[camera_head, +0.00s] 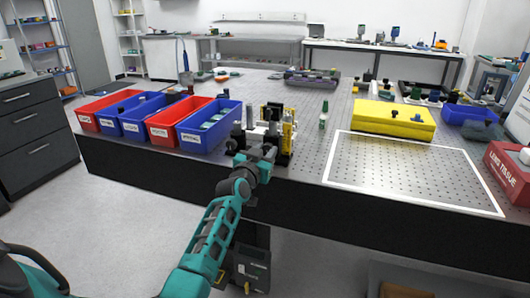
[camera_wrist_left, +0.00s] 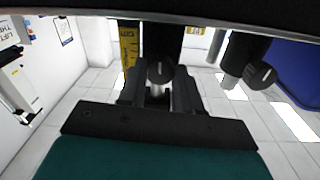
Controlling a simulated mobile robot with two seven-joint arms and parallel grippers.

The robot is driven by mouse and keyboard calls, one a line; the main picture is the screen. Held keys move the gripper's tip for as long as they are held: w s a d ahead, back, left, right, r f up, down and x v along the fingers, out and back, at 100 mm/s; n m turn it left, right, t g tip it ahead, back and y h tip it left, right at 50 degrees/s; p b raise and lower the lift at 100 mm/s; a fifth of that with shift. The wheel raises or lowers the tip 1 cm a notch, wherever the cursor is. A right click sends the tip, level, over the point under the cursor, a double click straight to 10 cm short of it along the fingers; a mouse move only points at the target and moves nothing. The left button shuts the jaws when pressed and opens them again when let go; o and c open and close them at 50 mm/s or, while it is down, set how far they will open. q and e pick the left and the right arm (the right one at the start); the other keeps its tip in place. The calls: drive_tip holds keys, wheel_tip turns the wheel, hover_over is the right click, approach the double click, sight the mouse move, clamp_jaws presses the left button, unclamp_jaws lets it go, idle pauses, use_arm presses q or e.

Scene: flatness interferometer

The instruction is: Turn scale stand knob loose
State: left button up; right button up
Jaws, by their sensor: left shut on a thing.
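The scale stand (camera_head: 287,133) stands near the front edge of the perforated table, with a yellow ruled scale that also shows in the left wrist view (camera_wrist_left: 130,52). Its round black knob (camera_wrist_left: 160,70) has a light line on its face. My left gripper (camera_head: 262,150) is at the front of the stand. In the left wrist view its two dark fingers (camera_wrist_left: 159,92) are closed around the knob from both sides. The gripper hides the knob in the head view. My right gripper is not in view.
A second black knob on a post (camera_wrist_left: 260,76) is right of the fingers in the wrist view. Red and blue bins (camera_head: 208,128) stand left of the stand. A small green-white bottle (camera_head: 323,116) and a yellow case (camera_head: 394,119) are right. The white-outlined area (camera_head: 410,172) is clear.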

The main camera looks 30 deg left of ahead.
use_arm(q)
drive_tip(key=n, duration=0.3)
drive_tip(key=shift+n+p, duration=0.3)
drive_tip(key=shift+p, duration=0.05)
drive_tip(key=n, duration=0.4)
drive_tip(key=shift+n+p, duration=0.3)
drive_tip(key=shift+n, duration=0.1)
drive_tip(key=n, duration=0.4)
drive_tip(key=shift+f+n, duration=0.1)
drive_tip(key=shift+n, duration=2.2)
drive_tip(key=o, duration=1)
drive_tip(key=shift+o, duration=0.2)
drive_tip(key=shift+s, duration=0.15)
